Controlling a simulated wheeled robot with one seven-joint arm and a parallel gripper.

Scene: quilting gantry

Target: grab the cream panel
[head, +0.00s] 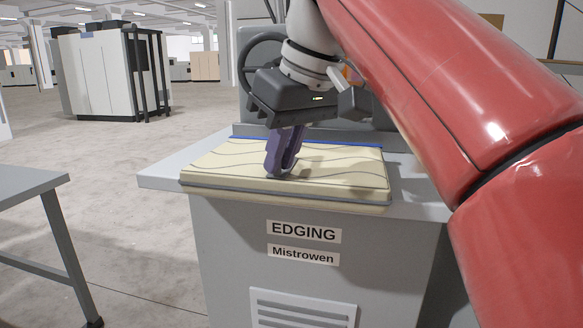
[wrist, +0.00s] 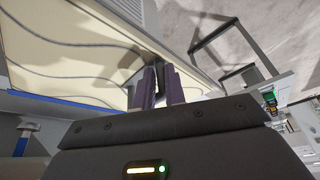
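The cream panel (head: 225,165) is a thick, flat pad with wavy grey lines on top and a grey band along its side. It lies on the grey edging cabinet top, and its front edge faces me. My gripper (head: 279,174) points down over the middle of the panel in the head view, its purple fingers slightly apart. In the wrist view the panel (wrist: 65,50) fills the upper left, and the fingers (wrist: 160,85) stand by its edge with a gap between them. I cannot tell whether the fingertips touch the panel.
The edging cabinet (head: 310,285) bears a label and a vent; a blue strip (head: 350,147) runs behind the panel. A grey table (head: 30,185) stands at the left, with clear floor between. A large white machine (head: 100,75) stands farther back.

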